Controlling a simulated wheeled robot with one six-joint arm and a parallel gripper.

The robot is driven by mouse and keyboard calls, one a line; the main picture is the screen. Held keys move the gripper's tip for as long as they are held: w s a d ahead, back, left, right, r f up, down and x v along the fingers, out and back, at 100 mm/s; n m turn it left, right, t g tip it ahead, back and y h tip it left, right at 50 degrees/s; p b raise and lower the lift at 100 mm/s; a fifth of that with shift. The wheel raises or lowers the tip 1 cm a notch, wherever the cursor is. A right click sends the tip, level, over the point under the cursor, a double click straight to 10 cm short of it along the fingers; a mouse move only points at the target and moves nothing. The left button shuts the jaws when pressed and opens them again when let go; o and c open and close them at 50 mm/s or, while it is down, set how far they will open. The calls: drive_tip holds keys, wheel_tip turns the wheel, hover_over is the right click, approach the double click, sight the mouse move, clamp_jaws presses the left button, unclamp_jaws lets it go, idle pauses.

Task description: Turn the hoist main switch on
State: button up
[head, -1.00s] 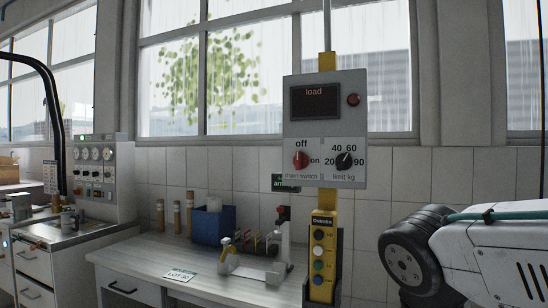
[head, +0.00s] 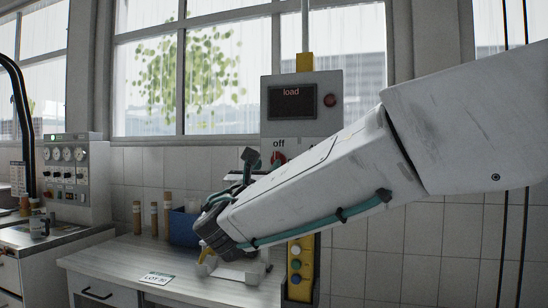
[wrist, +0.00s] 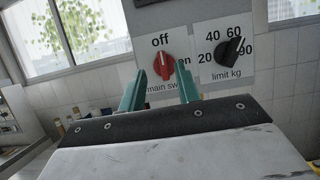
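The main switch is a red knob (wrist: 163,67) on the grey hoist panel (wrist: 196,15), below the word "off" and left of "on". Its grip stands nearly upright, towards "off". In the head view the red knob (head: 279,157) shows just above my arm, which covers the lower panel. My gripper (wrist: 160,70) is open in the wrist view, its two teal fingers apart, with the knob seen between them. I cannot tell how far the fingertips are from the knob; nothing is held. The display (head: 292,101) reads "load", and the lamp beside it is dark red.
A black limit knob (wrist: 229,51) sits just right of the main switch. A yellow push-button pendant (head: 300,271) hangs below the panel. A bench (head: 120,262) with a blue bin (head: 183,228) stands below left. A gauge console (head: 75,180) stands further left.

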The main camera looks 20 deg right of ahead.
sight(275, 155)
drive_tip(key=x, duration=0.6)
drive_tip(key=shift+w+d+r, duration=0.1)
drive_tip(key=shift+w+d, duration=0.05)
drive_tip(key=shift+d, duration=0.05)
clamp_jaws()
